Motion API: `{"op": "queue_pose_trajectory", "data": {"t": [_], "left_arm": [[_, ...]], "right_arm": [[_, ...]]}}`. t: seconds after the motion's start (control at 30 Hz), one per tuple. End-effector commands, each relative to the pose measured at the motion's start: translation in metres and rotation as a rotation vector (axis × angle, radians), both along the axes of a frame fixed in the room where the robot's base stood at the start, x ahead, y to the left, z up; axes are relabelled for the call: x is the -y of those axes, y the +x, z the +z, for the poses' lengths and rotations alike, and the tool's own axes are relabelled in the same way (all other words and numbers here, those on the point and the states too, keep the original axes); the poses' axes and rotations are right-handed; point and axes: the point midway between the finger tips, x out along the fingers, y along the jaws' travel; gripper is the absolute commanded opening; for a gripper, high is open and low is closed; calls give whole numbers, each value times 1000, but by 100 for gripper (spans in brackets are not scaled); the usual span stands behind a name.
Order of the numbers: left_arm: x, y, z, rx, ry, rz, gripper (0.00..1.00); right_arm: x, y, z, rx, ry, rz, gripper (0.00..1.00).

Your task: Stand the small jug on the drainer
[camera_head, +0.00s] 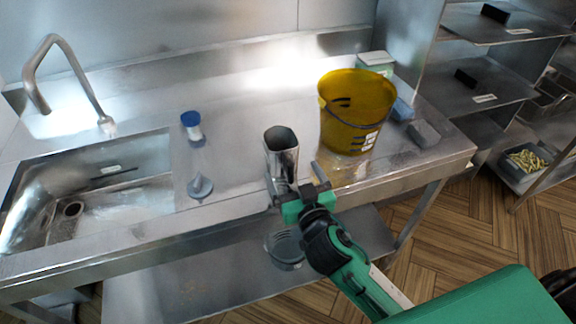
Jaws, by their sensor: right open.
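The small jug (282,155) is a shiny steel vessel with an open top. It stands upright on the steel counter, right of the sink. My right gripper (294,178) is open at the front edge of the counter, with one finger on each side of the jug's lower part. I cannot tell whether the fingers touch it. The jug's base is partly hidden by the gripper. The flat steel surface beside the sink (235,150) may be the drainer; no separate rack shows. My left gripper is not in view.
A yellow bucket (352,110) stands close to the jug's right. A blue-capped white container (192,126) and a grey plunger-like item (200,187) are to its left. The sink (105,200) and curved tap (72,62) are further left. A grey block (423,133) lies at the right end.

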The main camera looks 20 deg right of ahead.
Motion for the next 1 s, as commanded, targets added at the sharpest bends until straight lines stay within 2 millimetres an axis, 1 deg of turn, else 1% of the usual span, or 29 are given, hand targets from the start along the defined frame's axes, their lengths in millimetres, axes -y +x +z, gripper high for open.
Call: {"op": "queue_pose_trajectory", "data": {"t": [0.03,0.2,0.4,0.53,0.73,1.0], "left_arm": [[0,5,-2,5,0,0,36],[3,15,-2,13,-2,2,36],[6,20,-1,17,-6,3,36],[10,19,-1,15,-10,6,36],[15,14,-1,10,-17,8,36],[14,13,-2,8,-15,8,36]], "right_arm": [[0,-10,-3,-2,4,0,93],[1,-36,-2,-1,3,0,93],[1,-54,0,0,1,1,93],[2,-59,1,0,1,1,93],[2,-59,1,1,1,0,93],[2,-59,1,0,1,0,93]]}}
